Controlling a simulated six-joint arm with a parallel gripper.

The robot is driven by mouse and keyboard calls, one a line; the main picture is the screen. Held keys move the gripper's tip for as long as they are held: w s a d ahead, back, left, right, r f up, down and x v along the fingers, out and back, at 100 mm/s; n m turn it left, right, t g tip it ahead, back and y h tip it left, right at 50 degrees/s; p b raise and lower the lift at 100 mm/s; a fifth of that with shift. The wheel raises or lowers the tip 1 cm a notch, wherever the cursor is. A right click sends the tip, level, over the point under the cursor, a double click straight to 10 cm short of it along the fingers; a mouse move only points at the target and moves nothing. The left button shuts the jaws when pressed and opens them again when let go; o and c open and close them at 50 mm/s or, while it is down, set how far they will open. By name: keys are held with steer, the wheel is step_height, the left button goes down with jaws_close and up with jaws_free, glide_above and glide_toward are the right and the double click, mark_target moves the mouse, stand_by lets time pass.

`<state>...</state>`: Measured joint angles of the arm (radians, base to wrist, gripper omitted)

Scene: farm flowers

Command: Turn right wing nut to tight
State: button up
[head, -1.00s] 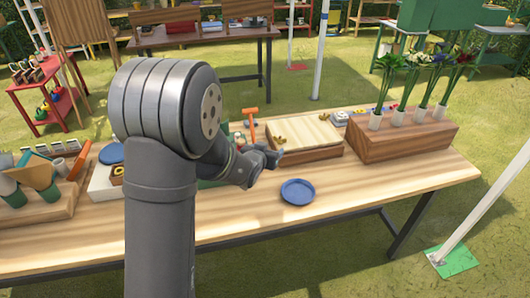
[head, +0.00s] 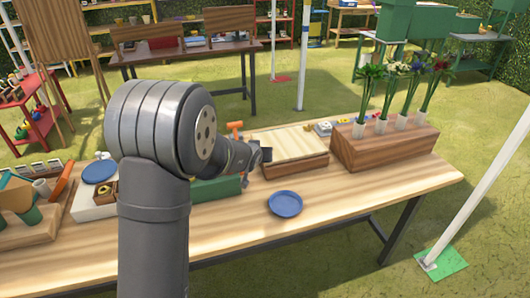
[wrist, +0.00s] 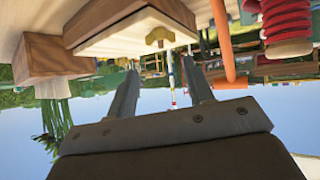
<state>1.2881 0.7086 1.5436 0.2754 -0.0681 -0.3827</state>
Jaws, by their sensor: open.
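The flower press (head: 297,166) is a pale board on a brown wooden base in the middle of the table. In the upside-down wrist view it shows as a pale board (wrist: 120,36) with one brass wing nut (wrist: 160,37) near its edge. I cannot tell from the picture how tight this nut is. No wing nut can be made out in the head view, where my arm covers the press's left end. My gripper (head: 266,154) is at that left end. In the wrist view my gripper (wrist: 158,72) is open and empty, its fingers apart from the nut.
A wooden block (head: 385,150) with several flower vases stands right of the press. A blue plate (head: 285,204) lies in front. An orange-handled tool (head: 235,128) and a green box (head: 215,188) are on the left. The table's front right is clear.

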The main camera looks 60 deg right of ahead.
steer(key=s+d+r+n+t+y, duration=0.1)
steer(key=s+d+r+n+y, duration=0.3)
steer(key=d+r+n+y, duration=0.45)
steer(key=x, duration=0.5)
steer(key=a+x, duration=0.1)
steer(key=x, duration=0.9)
steer(key=shift+w+a+f, duration=0.15)
steer(key=shift+w+a, duration=0.05)
steer(key=shift+w, duration=0.25)
